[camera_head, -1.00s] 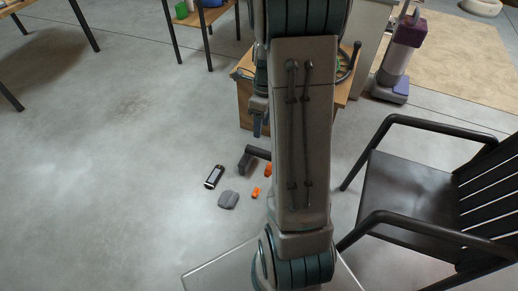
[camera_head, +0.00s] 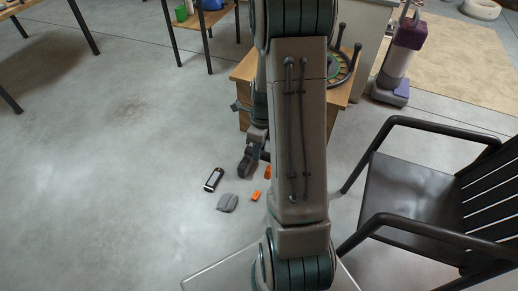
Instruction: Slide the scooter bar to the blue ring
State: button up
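I cannot clearly pick out the scooter bar or a blue ring. A round dark-rimmed device (camera_head: 345,66) with green and orange patches and upright dark posts sits on a wooden box (camera_head: 243,72). It is partly hidden behind my arm. My gripper (camera_head: 254,150) points down left of my arm, in front of the box and low over the floor. It is at or over a dark angular piece (camera_head: 246,166) lying there. I cannot tell whether they touch, or whether the fingers are open or shut.
A black handheld device (camera_head: 213,179), a grey lump (camera_head: 228,202) and small orange pieces (camera_head: 256,196) lie on the floor. A black armchair (camera_head: 415,195) stands right, a purple-grey upright machine (camera_head: 400,60) behind it. Floor at left is clear.

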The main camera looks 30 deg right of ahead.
grip_shut()
notch_tip(320, 180, up, 11)
jog(key=p, duration=0.9)
jog(key=o, duration=0.6)
grip_release()
jog(key=shift+f, duration=0.1)
jog(key=r, duration=0.4)
jog(key=w+d+r, duration=0.1)
jog(key=r, duration=0.4)
jog(key=d+r+p, duration=0.1)
jog(key=r, duration=0.3)
jog(key=shift+w+r, duration=0.3)
jog(key=shift+w, duration=0.05)
